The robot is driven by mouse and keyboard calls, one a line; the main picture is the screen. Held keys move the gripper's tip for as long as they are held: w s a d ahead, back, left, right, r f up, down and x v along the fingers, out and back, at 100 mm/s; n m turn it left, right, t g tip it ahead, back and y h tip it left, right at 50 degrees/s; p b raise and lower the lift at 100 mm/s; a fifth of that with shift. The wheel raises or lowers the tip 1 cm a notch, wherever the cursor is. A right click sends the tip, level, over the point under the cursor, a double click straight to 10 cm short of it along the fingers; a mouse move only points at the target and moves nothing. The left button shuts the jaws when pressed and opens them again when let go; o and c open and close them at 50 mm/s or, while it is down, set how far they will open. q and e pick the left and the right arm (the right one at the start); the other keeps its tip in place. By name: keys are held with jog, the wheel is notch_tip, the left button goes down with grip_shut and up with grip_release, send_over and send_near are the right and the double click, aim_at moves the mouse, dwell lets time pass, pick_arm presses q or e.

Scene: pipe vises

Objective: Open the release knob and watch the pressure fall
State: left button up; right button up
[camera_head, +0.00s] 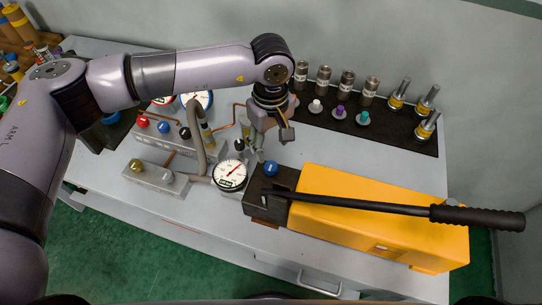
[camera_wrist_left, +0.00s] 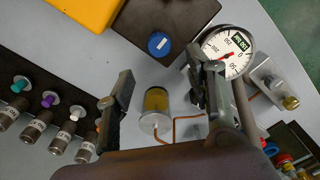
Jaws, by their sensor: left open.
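A blue round knob (camera_head: 270,168) stands on the dark block at the left end of the yellow hand pump (camera_head: 390,225). It also shows in the left wrist view (camera_wrist_left: 158,44). A round white pressure gauge (camera_head: 230,174) is just left of the knob. Its red needle points up and right in the head view; the gauge also shows in the left wrist view (camera_wrist_left: 228,50). My left gripper (camera_head: 271,146) is open and empty above the bench, behind the knob in the head view. Its fingers are apart in the left wrist view (camera_wrist_left: 162,95), not touching the knob.
An amber-banded cylinder (camera_wrist_left: 156,103) stands below my left fingers. The long black pump handle (camera_head: 380,207) lies over the yellow body. Several metal cylinders stand on a dark mat (camera_head: 415,143) at right. A valve block (camera_head: 155,177) with knobs is at left.

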aim_at(271, 165)
pick_arm(q)
notch_tip(271, 165, down, 5)
jog(key=shift+f+p, duration=0.2)
jog(key=shift+p, duration=0.75)
notch_tip(271, 165, down, 2)
jog(key=shift+f+p, duration=0.1)
jog(key=shift+p, duration=0.2)
jog(key=shift+f, duration=0.55)
jog(key=c, duration=1.2)
jog(key=shift+o, duration=0.2)
pick_arm(e)
jog(key=shift+t, duration=0.3)
jog(key=w+r, duration=0.3)
jog(key=w, duration=0.1)
jog(key=shift+a+r, duration=0.2)
jog(key=shift+a, duration=0.15)
pick_arm(q)
jog(key=shift+f, duration=0.1)
pick_arm(e)
jog(key=shift+s+f, duration=0.1)
